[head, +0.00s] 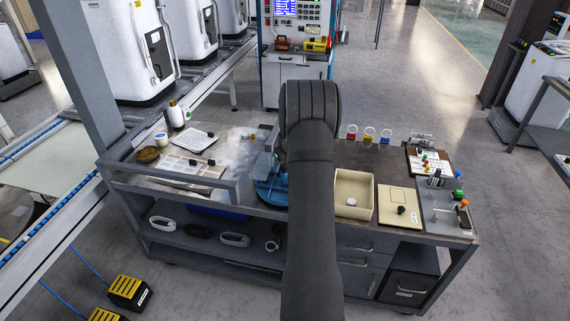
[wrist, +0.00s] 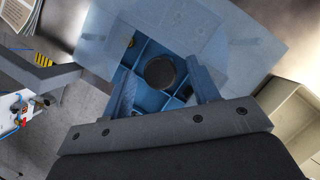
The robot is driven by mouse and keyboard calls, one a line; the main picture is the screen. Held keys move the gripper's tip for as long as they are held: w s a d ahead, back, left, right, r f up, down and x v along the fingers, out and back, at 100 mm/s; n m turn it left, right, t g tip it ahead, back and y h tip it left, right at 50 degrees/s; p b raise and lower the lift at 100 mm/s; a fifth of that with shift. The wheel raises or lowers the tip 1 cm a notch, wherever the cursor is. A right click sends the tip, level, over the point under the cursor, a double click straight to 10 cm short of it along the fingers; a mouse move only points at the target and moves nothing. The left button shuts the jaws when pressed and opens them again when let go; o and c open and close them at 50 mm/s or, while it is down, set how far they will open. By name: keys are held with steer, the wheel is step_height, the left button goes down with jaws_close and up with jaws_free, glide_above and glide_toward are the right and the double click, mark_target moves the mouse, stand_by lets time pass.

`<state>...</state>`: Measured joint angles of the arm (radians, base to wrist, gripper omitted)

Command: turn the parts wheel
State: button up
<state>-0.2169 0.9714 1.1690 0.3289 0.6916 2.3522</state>
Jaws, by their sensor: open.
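The parts wheel (wrist: 147,48) is blue, with dividers that form compartments and a dark round knob (wrist: 160,72) at its middle. In the head view, part of the blue wheel (head: 271,188) shows on the bench just left of my arm, which hides the rest. My gripper (wrist: 164,88) is open, its two fingers to either side of the knob in the wrist view. I cannot tell whether they touch anything. A pale blue-grey panel (wrist: 245,50) surrounds the visible wheel section and hides the rest in the wrist view.
On the bench, a beige bin (head: 341,206) and a beige box with a black knob (head: 400,212) stand right of my arm. A raised rail (head: 170,183) runs along the bench's front left. Small coloured cups (head: 370,134) stand at the back.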

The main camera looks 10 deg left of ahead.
jaws_close()
steer(key=shift+n, duration=0.6)
steer(key=shift+w+d+n+g+y, duration=0.1)
steer(key=shift+n+g+y, duration=0.5)
steer(key=shift+n, duration=1)
steer(key=shift+w+n+g, duration=0.15)
steer(key=shift+n+g, duration=0.85)
steer(key=shift+n, duration=1.4)
steer(key=shift+w+n+g, duration=0.1)
steer(key=shift+n+g, duration=0.8)
steer(key=shift+n, duration=1.3)
steer(key=shift+w+n+g+h, duration=0.1)
steer(key=shift+n+g+h, duration=0.4)
steer(key=shift+n, duration=1.7)
